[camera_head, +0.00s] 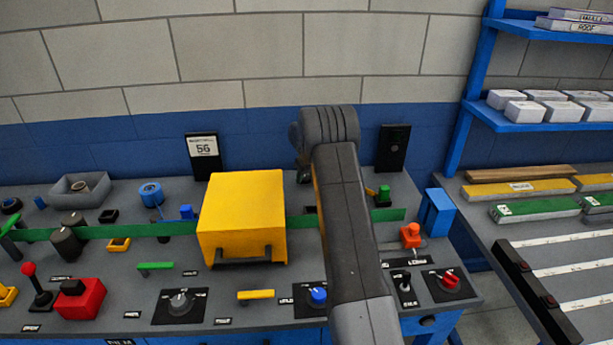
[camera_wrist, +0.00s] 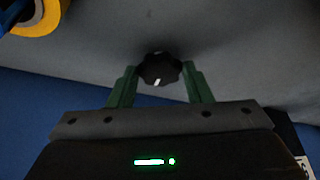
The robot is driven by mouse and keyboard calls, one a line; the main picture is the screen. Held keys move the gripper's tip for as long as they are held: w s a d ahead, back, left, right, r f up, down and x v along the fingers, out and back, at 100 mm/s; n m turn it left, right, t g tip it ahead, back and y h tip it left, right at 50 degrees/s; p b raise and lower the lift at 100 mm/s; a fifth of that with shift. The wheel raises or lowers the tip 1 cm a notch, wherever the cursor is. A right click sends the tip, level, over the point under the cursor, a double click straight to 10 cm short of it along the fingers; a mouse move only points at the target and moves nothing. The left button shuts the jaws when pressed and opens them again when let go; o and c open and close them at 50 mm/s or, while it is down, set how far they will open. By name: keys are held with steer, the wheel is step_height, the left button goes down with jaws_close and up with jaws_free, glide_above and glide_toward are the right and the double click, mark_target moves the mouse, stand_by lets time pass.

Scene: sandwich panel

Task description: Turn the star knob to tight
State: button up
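The black star knob (camera_wrist: 159,68) shows in the wrist view with a lobed rim and a short white mark toward the bottom of the picture. My gripper (camera_wrist: 160,72) has one green finger on each side of the knob. The fingertips are very close to its rim; I cannot tell whether they touch or grip it. In the head view my arm covers the spot, and the knob and fingertips are hidden.
A yellow box (camera_head: 241,215) with a dark handle stands left of my arm. An orange knob (camera_head: 411,234) and a blue bracket (camera_head: 436,212) stand to the right. A green strip (camera_head: 130,231) runs across the panel. A blue shelf (camera_head: 530,121) is at the far right.

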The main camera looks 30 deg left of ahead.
steer(key=shift+c, duration=1)
steer(key=shift+s+f+m+b, duration=0.1)
steer(key=shift+f+m+b, duration=0.05)
steer(key=shift+m+b, duration=0.25)
steer(key=shift+m+t, duration=0.3)
steer(key=shift+m, duration=0.1)
steer(key=o, duration=1)
steer(key=shift+r, duration=0.25)
steer(key=b+v, duration=0.2)
steer(key=v, duration=1.1)
steer(key=shift+r, duration=0.3)
